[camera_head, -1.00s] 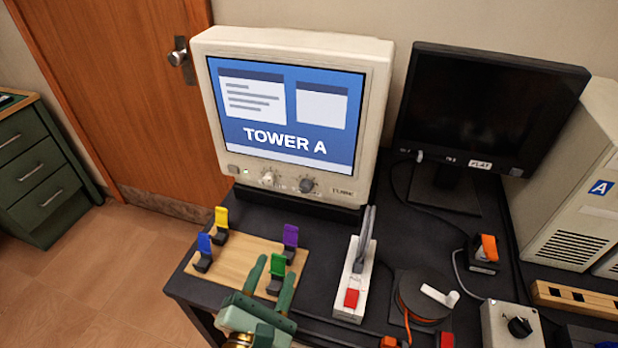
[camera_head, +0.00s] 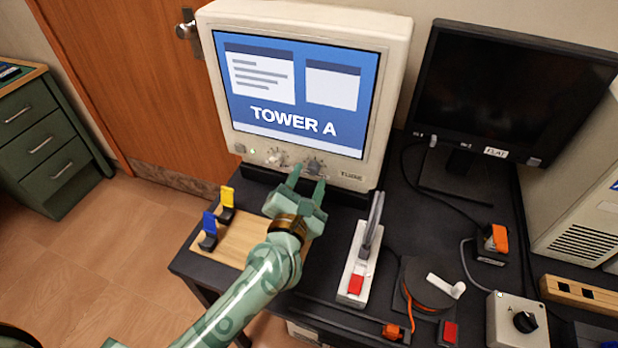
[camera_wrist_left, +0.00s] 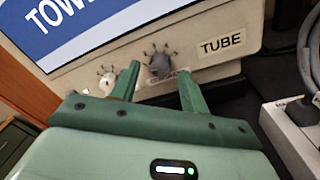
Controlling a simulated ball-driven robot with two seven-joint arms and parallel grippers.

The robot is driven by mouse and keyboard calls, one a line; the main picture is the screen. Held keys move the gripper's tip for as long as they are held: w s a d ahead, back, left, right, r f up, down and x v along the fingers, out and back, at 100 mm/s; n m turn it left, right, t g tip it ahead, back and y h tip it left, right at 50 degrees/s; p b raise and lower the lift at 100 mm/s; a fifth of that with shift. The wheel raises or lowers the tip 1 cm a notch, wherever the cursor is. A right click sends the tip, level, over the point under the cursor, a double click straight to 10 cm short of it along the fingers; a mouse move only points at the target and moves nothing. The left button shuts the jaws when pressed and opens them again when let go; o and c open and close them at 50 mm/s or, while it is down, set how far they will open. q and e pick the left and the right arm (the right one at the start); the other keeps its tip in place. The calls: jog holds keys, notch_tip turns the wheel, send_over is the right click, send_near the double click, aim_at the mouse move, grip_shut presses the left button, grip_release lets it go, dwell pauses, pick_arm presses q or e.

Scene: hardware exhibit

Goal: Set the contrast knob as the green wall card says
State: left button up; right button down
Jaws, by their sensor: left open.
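The beige CRT monitor (camera_head: 398,70) stands at the back of the desk, its screen reading "TOWER A". Its lower front has a pale knob (camera_head: 273,157) and, right of it, a dark grey knob (camera_head: 314,166). The wrist view shows the pale knob (camera_wrist_left: 107,83) and the grey knob (camera_wrist_left: 159,65), both ringed by marks; the label under the grey one is too small and partly covered to read. My left gripper (camera_head: 308,176) is open just in front of the grey knob. In the wrist view its fingers (camera_wrist_left: 159,74) flank that knob, apparently without contact. The green wall card is not in view.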

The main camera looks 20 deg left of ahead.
pick_arm(q)
jog(key=shift+w, duration=0.5)
jog(key=shift+c, duration=0.4)
grip_shut()
jog(key=m+p, duration=0.1)
jog(key=m, duration=0.1)
jog(key=m+p, duration=0.1)
jog(key=p, duration=0.1)
jog(key=shift+r+m, duration=0.2)
jog(key=shift+m, duration=0.2)
jog(key=shift+m+p, duration=1)
jog(key=shift+m, duration=0.1)
jog(key=shift+f+m+p, duration=0.2)
jog(key=shift+m+p, duration=0.45)
jog(key=shift+m, duration=0.35)
